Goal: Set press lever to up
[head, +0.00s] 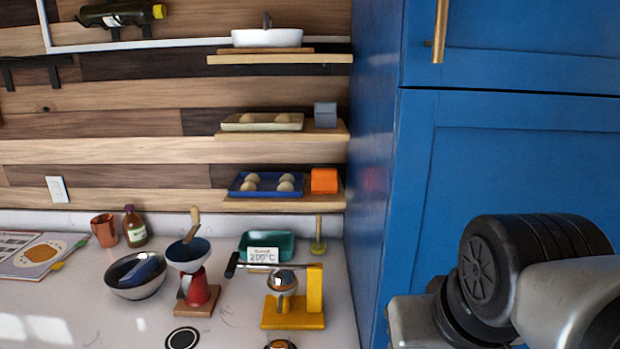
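The press (314,290) is a yellow stand with a flat base and an upright post, on the white counter right of centre. Its lever (262,266) runs left from the post top, about level, and ends in a black grip (232,264). A shiny round metal part (283,281) sits below the lever, over the base. My gripper is not in view; only grey and black links of my arm show at the lower right, in front of the blue cabinet and apart from the press.
A teal tray (284,243) with a "200°C" card (263,255) stands behind the lever. A red pot with a funnel (198,290) and a dark bowl (136,275) stand left. Shelves hang above. A tall blue cabinet (500,160) bounds the counter's right side.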

